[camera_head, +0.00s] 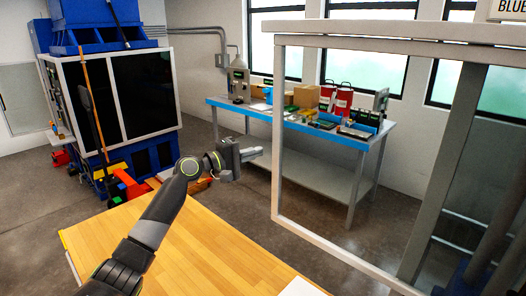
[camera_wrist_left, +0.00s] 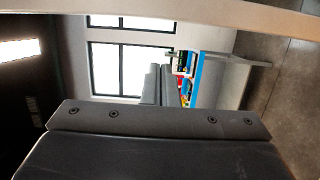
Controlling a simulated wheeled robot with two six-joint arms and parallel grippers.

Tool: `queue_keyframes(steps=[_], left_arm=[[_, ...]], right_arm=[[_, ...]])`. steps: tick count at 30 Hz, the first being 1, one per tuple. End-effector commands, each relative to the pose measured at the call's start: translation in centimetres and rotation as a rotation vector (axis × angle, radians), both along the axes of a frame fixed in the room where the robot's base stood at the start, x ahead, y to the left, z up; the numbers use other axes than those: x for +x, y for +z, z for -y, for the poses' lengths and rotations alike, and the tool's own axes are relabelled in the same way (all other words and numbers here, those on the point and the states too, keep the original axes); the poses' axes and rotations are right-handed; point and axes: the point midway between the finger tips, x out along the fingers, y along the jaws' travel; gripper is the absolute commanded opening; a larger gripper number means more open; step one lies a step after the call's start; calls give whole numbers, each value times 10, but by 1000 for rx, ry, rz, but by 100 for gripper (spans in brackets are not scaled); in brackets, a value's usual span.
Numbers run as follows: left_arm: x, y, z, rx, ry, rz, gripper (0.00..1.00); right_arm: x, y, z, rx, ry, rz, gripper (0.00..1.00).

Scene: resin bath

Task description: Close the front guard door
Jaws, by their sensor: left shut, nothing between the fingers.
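The front guard door (camera_head: 278,130) is a pale grey frame around a clear pane, filling the right side of the head view. Its left upright, top bar and bottom bar show, and the room is visible through it. Its right part overlaps a thick grey post, so how far it stands open is hard to tell. My left gripper (camera_head: 253,153) is shut and empty, just left of the left upright in the picture; no contact is clear. In the left wrist view its fingers (camera_wrist_left: 158,84) point away, and a pale bar crosses the top. My right gripper is not in view.
A wooden table (camera_head: 170,245) lies below my left arm. A blue-edged workbench (camera_head: 300,125) with boxes and tools stands behind the door by the windows. A black-and-blue cabinet (camera_head: 145,90) stands at the back left.

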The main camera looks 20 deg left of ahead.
Motion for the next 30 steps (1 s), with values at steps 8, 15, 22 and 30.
queue_keyframes(steps=[8,15,22,30], left_arm=[[-13,2,28,0,-2,-1,0],[-16,0,36,0,0,0,0],[-16,-1,36,0,0,0,0],[-11,0,41,-1,-1,2,0]], right_arm=[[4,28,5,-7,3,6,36],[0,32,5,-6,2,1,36],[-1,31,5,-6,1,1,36],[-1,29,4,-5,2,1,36]])
